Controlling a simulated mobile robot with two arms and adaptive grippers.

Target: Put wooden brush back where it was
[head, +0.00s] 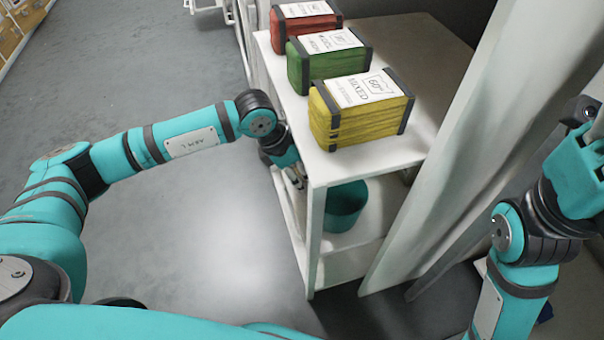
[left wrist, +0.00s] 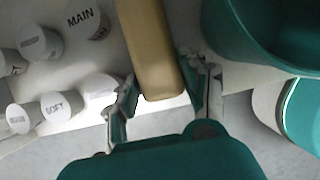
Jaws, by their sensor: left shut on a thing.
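My left gripper (head: 293,174) reaches in at the left side of a white shelf unit, just below its top board. In the left wrist view my left gripper (left wrist: 163,82) is shut on a long tan block, which looks like the wooden brush (left wrist: 149,45). The brush runs from between the fingers toward the top edge of the picture; its far end is cut off. In the head view I cannot make out the brush. My right gripper (head: 582,165) shows only in part at the right edge, and its fingers are unclear.
The white shelf unit (head: 318,240) bears red (head: 300,22), green (head: 325,60) and yellow (head: 360,112) bundles on top. A teal bin (head: 345,207) stands on a lower shelf. Several white labelled cylinders (left wrist: 86,18) are left of the brush. Grey floor (head: 190,230) is clear at left.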

